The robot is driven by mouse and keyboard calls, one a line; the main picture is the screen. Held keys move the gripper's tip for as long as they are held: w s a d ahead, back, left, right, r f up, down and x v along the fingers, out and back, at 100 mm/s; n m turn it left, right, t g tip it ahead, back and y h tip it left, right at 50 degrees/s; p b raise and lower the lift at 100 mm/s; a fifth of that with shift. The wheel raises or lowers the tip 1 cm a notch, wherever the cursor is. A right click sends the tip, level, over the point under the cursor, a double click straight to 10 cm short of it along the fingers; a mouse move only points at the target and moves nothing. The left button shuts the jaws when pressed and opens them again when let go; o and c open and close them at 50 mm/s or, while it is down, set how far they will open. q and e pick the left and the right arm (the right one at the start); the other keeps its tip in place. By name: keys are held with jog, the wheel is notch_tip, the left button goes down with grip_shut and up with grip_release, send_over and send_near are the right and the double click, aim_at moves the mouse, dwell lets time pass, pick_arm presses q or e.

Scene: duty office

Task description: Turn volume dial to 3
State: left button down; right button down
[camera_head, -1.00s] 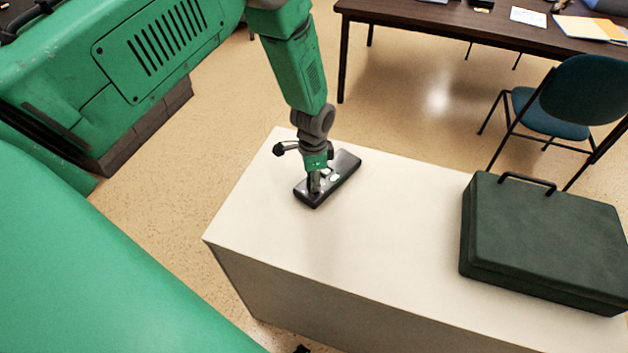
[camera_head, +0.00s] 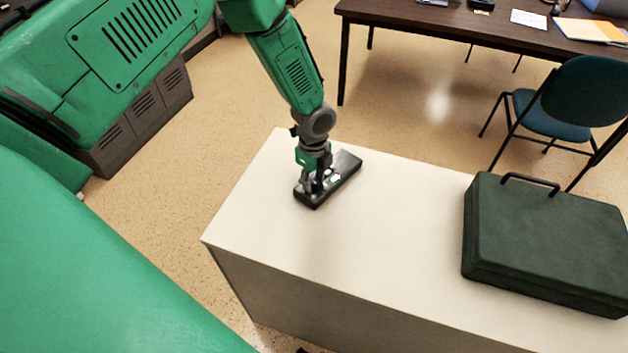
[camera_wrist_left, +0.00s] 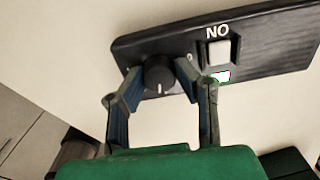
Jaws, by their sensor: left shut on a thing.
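A dark, flat panel (camera_head: 346,167) lies on the white cabinet top. In the left wrist view the panel (camera_wrist_left: 270,40) carries a round black dial (camera_wrist_left: 159,73) with a white mark on its lower side. My left gripper (camera_head: 316,187) reaches down onto the near end of the panel. In the left wrist view its fingers (camera_wrist_left: 160,82) are on both sides of the dial, shut on it. Any number scale around the dial cannot be read. My right gripper is not in view.
The white cabinet top (camera_head: 300,245) is clear around the panel. A dark green case (camera_head: 545,235) with a handle stands at its right. Behind are a brown desk (camera_head: 430,20) with papers and a blue-green chair (camera_head: 585,95).

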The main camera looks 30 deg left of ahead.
aim_at(314, 180)
pick_arm(q)
jog(key=m, duration=0.6)
jog(key=shift+m, duration=0.3)
dwell(0.5)
jog(key=c, duration=1.2)
grip_release()
jog(key=shift+r, duration=0.4)
notch_tip(314, 180, up, 11)
jog(key=shift+r, duration=0.1)
